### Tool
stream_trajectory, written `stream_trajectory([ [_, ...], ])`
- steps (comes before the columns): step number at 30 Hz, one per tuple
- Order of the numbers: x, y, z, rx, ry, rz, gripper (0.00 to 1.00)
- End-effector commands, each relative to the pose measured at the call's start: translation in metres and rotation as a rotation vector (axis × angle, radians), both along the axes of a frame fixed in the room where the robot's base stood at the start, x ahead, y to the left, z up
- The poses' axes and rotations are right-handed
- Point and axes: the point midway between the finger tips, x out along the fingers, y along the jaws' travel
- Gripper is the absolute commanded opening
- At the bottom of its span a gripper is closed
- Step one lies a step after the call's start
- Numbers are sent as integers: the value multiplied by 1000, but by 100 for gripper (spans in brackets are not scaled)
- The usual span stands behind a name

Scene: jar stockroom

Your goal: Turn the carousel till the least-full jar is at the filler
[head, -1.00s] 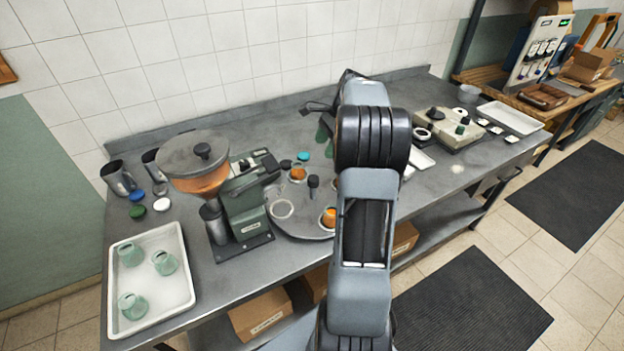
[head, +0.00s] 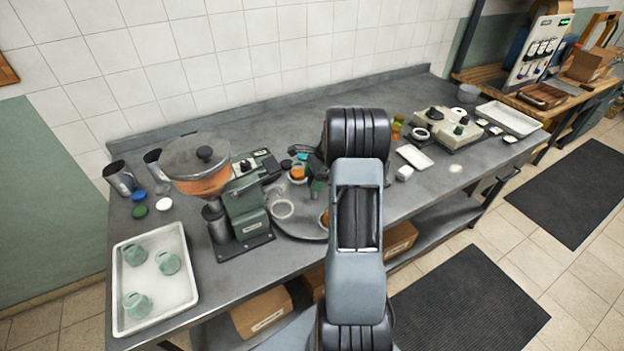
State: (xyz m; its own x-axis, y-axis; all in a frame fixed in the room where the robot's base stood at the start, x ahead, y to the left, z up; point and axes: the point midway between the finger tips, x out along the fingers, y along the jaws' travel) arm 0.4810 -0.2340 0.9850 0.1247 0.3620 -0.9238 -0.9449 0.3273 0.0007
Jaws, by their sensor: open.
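The carousel (head: 298,229) is a grey round plate on the bench, right of the filler, with my arm covering its right part. An empty-looking clear jar (head: 282,209) stands at its left, near the filler. A jar with orange contents (head: 297,174) stands at its back. Another orange-filled jar (head: 324,219) shows only as a sliver beside my arm. The filler (head: 245,208) is a green machine with an orange-filled hopper (head: 200,185). My gripper (head: 318,186), open, is low over the carousel's middle, mostly hidden by my arm. I cannot tell whether it touches the carousel's dark upright handle.
A scale-like device (head: 446,125) and a small white tray (head: 415,157) are at the right. The back middle bench is clear.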

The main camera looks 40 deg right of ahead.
Motion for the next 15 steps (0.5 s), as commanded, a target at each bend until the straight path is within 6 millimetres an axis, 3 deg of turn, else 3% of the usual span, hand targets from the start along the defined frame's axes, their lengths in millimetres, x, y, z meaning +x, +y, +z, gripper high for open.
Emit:
stream_trajectory([
  [11,1,2,-4,0,0,1,65],
  [15,1,2,-4,0,0,1,55],
])
